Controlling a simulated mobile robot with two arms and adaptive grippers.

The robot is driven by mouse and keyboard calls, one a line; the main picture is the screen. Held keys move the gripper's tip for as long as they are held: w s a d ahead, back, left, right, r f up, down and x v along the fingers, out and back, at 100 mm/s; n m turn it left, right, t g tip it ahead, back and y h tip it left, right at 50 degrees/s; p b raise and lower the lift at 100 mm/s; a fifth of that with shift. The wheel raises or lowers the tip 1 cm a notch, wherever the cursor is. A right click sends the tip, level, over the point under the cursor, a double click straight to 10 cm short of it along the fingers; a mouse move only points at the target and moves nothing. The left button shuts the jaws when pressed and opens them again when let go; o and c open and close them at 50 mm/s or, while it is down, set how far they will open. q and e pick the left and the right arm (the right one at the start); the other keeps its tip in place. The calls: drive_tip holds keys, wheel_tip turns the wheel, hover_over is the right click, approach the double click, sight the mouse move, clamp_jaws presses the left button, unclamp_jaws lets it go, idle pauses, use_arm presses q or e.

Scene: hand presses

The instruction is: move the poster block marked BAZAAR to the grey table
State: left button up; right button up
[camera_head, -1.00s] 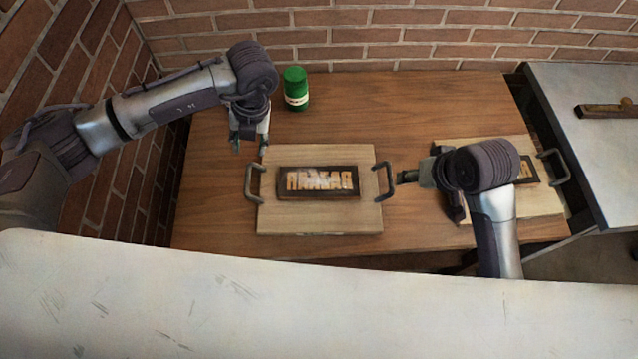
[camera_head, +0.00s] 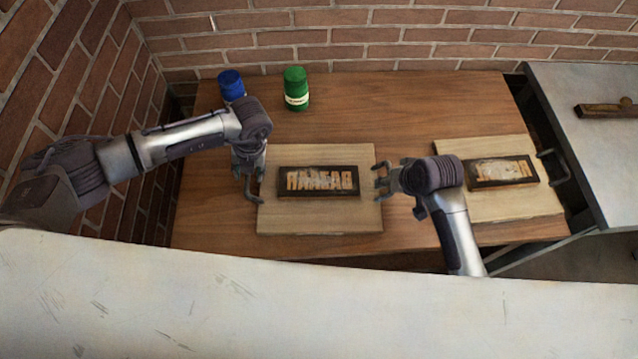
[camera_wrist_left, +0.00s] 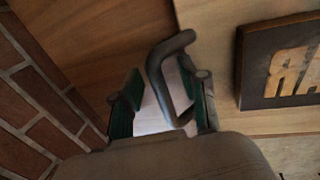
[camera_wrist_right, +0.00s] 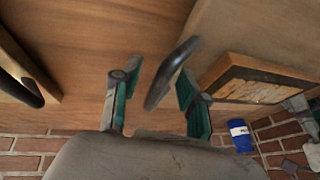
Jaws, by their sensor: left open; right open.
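The dark poster block with pale raised mirror-image letters, apparently BAZAAR (camera_head: 318,182), lies on a wooden board (camera_head: 320,221) with a handle on each side. Part of it shows in the left wrist view (camera_wrist_left: 290,65). My left gripper (camera_head: 248,176) is open at the board's left handle, which stands between its fingers in the left wrist view (camera_wrist_left: 168,75). My right gripper (camera_head: 380,182) is open at the right handle, which shows between its fingers in the right wrist view (camera_wrist_right: 172,72). The grey table (camera_head: 588,150) stands at the right.
A second board (camera_head: 510,209) with another lettered block (camera_head: 500,173) lies to the right on the brown table (camera_head: 420,105). A green can (camera_head: 296,88) and a blue can (camera_head: 231,84) stand behind. A wooden-handled tool (camera_head: 604,108) lies on the grey table. A pale surface (camera_head: 300,315) fills the front.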

use_arm(q)
clamp_jaws()
use_arm(e)
clamp_jaws()
use_arm(q)
drive_tip(key=shift+w+r, duration=0.15)
drive_tip(key=shift+r, duration=0.1)
use_arm(e)
drive_tip(key=shift+w+r, duration=0.1)
drive_tip(key=shift+r, duration=0.15)
